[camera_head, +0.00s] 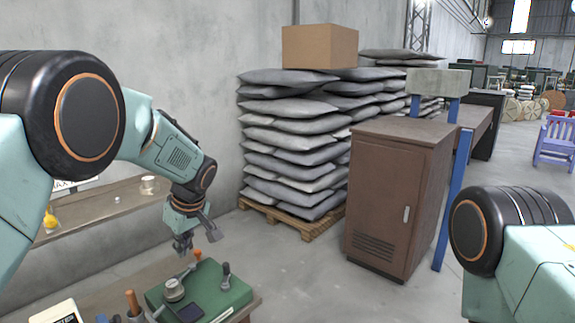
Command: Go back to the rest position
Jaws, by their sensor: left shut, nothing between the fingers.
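My left gripper (198,243) hangs from my left arm at the left of the view, above the far end of a workbench. It is shut and empty. Below it on the bench lies a green box or case (233,287) with tools and a small round metal part (174,288) on it. The gripper appears apart from these. My right arm shows only as a joint and a link at the lower right; its gripper is out of view.
A wooden shelf (105,215) runs along the left wall. A brown cabinet (392,195) stands in the middle, beside a pallet (290,222) of stacked grey sacks (290,135) with a cardboard box (320,46) on top. A purple chair (555,141) stands at the right. The floor in front is clear.

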